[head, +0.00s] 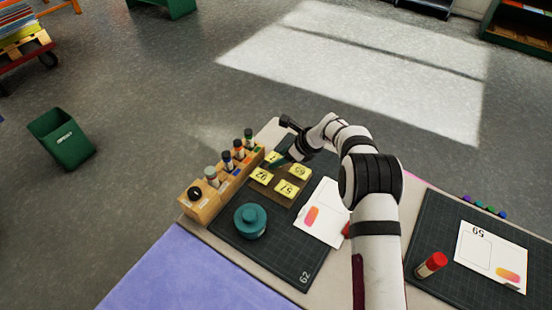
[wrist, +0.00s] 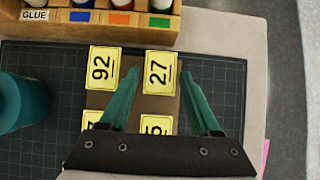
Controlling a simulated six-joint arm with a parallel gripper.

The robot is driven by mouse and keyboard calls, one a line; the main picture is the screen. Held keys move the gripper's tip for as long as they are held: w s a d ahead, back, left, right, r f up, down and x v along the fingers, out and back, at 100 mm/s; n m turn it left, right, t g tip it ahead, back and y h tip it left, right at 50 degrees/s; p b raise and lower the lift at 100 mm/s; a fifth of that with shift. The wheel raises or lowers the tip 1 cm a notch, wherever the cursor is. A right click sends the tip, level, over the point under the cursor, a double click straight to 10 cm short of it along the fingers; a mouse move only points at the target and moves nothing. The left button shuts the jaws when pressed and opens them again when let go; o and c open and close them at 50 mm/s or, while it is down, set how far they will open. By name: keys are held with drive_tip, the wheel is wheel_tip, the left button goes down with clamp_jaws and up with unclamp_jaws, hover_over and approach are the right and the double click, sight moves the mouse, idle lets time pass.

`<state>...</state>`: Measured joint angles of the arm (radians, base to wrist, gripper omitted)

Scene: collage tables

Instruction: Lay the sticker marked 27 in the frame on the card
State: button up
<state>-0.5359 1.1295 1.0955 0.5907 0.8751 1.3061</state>
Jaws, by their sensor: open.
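The sticker marked 27 (wrist: 159,74) is a yellow square on a brown board (wrist: 132,102), beside a sticker that reads 92 (wrist: 102,69). Two more yellow stickers are partly hidden at the bottom of the wrist view. My gripper (wrist: 161,68) is open and empty, its teal fingers on either side of the 27 sticker in the picture; the height above it is unclear. In the head view my gripper (head: 279,160) partly covers that sticker. A white card (head: 318,215) with an orange-pink patch lies right of the board, partly behind my arm. Another white card (head: 478,252) lies far right, with an outlined frame and 59.
A wooden rack (head: 207,205) of glue and coloured bottles stands along the left of the board. A teal jar (head: 250,221) stands on the dark mat (head: 290,262).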

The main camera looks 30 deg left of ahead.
drive_tip(key=shift+c, duration=0.3)
drive_tip(key=c, duration=0.6)
drive_tip(key=shift+r, duration=2.55)
drive_tip(key=shift+d, duration=0.1)
